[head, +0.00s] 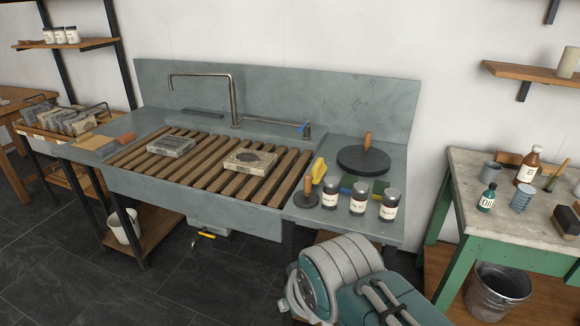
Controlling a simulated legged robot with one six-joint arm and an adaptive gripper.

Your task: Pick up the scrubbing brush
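I cannot clearly pick out the scrubbing brush. A dark block-like item (567,220), cut by the right edge on the right-hand table, could be a brush, but its bristles are too small to tell. A small reddish-brown block (125,138) on the left ledge of the sink is also unclear. Grey and teal parts of my own body show at the bottom centre. My gripper's fingertips are not in view.
The slatted grey sink (200,205) bears two stones (171,145) (250,160). Jars (330,192) and a dark disc with a knob (363,160) crowd its right counter. Bottles (527,165) stand on the green-legged table (470,185). Dark floor (90,270) is open at front left.

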